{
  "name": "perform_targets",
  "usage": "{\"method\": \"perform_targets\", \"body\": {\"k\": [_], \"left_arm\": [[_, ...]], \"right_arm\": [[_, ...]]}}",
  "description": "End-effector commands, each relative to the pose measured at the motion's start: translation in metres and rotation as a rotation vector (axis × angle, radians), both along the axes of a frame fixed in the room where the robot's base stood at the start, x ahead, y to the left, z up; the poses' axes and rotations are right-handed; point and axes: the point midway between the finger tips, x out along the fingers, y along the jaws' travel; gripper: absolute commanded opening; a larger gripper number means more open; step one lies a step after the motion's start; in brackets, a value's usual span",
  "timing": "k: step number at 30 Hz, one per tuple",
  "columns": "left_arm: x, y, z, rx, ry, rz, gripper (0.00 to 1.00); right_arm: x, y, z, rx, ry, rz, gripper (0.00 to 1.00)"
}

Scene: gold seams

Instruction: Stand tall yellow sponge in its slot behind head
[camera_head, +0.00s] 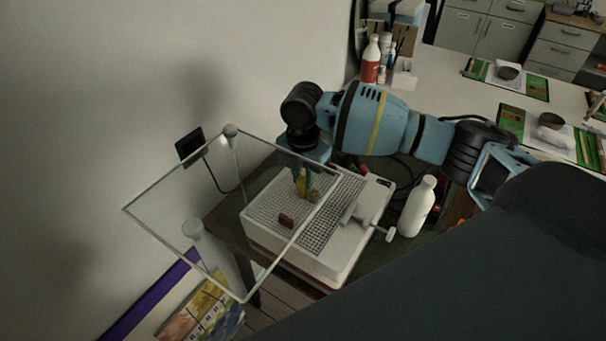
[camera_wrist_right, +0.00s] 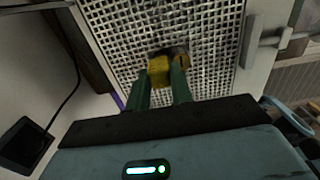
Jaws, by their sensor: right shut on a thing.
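The yellow sponge (camera_head: 308,182) is between the fingers of my right gripper (camera_head: 303,190), over the perforated top of a white machine (camera_head: 325,262). In the right wrist view the sponge (camera_wrist_right: 158,72) shows as a yellow block between the two green fingers of the right gripper (camera_wrist_right: 161,82). A small dark opening and a brownish rounded thing (camera_wrist_right: 181,57) show just past it. Whether the sponge touches the grid is hard to tell. The slot cannot be made out clearly. My left gripper is not in view.
A clear panel (camera_head: 160,192) in a pale frame stands left of and in front of the machine.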

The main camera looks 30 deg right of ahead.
Motion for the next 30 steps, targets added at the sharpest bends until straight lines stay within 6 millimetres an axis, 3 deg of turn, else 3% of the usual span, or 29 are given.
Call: {"method": "perform_targets", "body": {"k": [21,22,27,30], "left_arm": [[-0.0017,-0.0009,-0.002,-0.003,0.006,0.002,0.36],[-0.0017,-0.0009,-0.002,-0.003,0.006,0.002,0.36],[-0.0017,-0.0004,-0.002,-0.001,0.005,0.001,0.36],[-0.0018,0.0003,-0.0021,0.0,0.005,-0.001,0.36]], "right_arm": [[0.0,0.0,-0.0068,0.0,0.0,0.0,0.01],[0.0,0.0001,-0.0069,-0.001,0.001,0.0,0.26],[-0.0003,-0.0001,-0.0072,-0.001,0.002,0.0,0.48],[-0.0003,-0.0002,-0.0074,-0.001,0.002,0.0,0.48]]}}
